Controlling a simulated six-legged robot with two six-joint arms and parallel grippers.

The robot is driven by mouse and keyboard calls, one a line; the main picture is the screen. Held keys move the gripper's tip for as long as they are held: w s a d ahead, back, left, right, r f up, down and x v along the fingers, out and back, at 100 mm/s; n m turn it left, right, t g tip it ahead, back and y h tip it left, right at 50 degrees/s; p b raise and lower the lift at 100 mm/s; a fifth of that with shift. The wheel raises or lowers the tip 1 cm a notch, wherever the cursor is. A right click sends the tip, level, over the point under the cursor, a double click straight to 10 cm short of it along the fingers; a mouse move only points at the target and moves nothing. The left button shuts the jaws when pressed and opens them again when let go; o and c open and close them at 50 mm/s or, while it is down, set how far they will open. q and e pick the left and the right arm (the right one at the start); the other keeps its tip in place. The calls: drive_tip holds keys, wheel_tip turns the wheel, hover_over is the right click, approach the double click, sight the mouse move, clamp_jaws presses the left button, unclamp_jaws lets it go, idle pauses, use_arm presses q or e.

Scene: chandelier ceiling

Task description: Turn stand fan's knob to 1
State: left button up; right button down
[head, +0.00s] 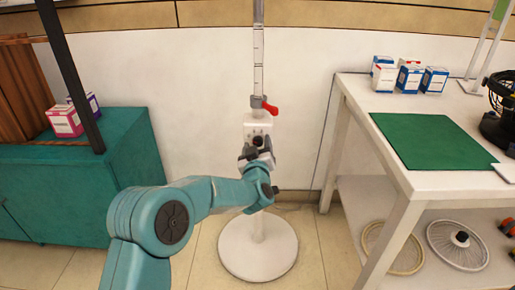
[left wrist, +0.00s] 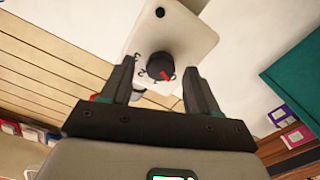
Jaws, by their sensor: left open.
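The stand fan's pole (head: 258,60) rises from a round white base (head: 258,247), with a red lever (head: 270,108) on its collar. Its white control box (head: 262,121) is on the pole, and in the left wrist view the box (left wrist: 184,32) is tilted. The black knob (left wrist: 160,66) has a red mark that appears to point toward the 0, with several digits printed around it. My left gripper (head: 257,152) is in front of the box. In the left wrist view, its open fingers (left wrist: 158,75) are on either side of the knob, apparently not touching it. My right gripper is not seen.
A white table (head: 370,100) at right holds a green mat (head: 435,141), small boxes (head: 409,78) and a black device (head: 497,115). Fan grilles (head: 458,245) lie on its lower shelf. A teal cabinet (head: 75,190) stands at left. Floor around the base is clear.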

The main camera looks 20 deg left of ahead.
use_arm(q)
drive_tip(key=shift+w+a, duration=0.1)
drive_tip(key=shift+w, duration=0.2)
drive_tip(key=c, duration=1)
drive_tip(key=shift+r+m+p, duration=0.2)
drive_tip(key=shift+m+p, duration=1.35)
drive_tip(key=shift+m, duration=0.15)
drive_tip(key=shift+c, duration=0.2)
drive_tip(key=m+p, duration=0.2)
drive_tip(key=m, duration=0.1)
drive_tip(key=shift+f, duration=0.1)
drive_tip(key=shift+f+m+p, duration=0.1)
drive_tip(key=shift+m+p, duration=0.45)
drive_tip(key=shift+m, duration=0.65)
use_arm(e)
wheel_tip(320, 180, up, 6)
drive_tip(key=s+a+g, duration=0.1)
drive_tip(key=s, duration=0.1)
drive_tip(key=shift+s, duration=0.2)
use_arm(q)
drive_tip(key=o, duration=1)
